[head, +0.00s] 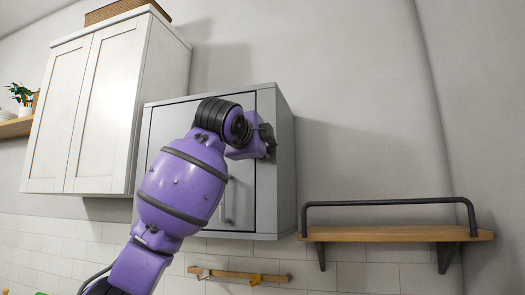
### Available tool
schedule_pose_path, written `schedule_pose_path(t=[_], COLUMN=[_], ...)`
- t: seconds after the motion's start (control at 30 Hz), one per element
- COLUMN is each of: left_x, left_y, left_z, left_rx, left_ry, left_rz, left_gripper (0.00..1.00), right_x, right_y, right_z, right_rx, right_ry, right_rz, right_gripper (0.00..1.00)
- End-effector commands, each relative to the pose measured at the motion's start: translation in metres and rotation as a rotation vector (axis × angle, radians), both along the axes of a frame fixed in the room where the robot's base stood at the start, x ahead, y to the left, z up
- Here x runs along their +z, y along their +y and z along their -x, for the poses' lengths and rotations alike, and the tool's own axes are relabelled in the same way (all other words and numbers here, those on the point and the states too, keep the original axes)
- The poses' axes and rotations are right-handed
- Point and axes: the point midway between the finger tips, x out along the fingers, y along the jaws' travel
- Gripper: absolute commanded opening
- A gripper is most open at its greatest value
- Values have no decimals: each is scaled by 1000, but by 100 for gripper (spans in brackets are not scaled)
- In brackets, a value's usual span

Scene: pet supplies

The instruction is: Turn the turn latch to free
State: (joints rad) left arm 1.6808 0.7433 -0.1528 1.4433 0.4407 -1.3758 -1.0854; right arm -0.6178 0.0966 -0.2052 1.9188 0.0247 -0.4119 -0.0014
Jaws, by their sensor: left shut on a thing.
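A grey wall cabinet (285,175) hangs in the middle of the head view, its door (245,185) flush in the frame. My left gripper (266,140) is at the right edge of the cabinet front, in the upper half. Its dark fingers are shut at the frame beside the door, where the turn latch is. The latch itself is hidden by the fingers, so I cannot tell its angle. My purple left arm covers much of the door. My right gripper is not in view.
A vertical bar handle (228,204) sits low on the door. A white cupboard (80,115) hangs at left. A wooden shelf (390,234) with a dark rail is at right. A wooden hook rail (238,275) is below. The wall right of the cabinet is clear.

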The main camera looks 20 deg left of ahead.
Motion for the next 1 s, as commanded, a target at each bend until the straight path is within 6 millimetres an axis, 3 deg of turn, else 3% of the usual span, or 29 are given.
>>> schedule_pose_path(t=[1.0], left_x=[-6], left_y=[-2], left_z=[-2], left_rx=[1], left_ry=[45], left_rz=[927], left_gripper=[0], right_x=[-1], right_y=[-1], right_z=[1], right_rx=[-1], right_ry=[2], right_rz=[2], right_gripper=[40])
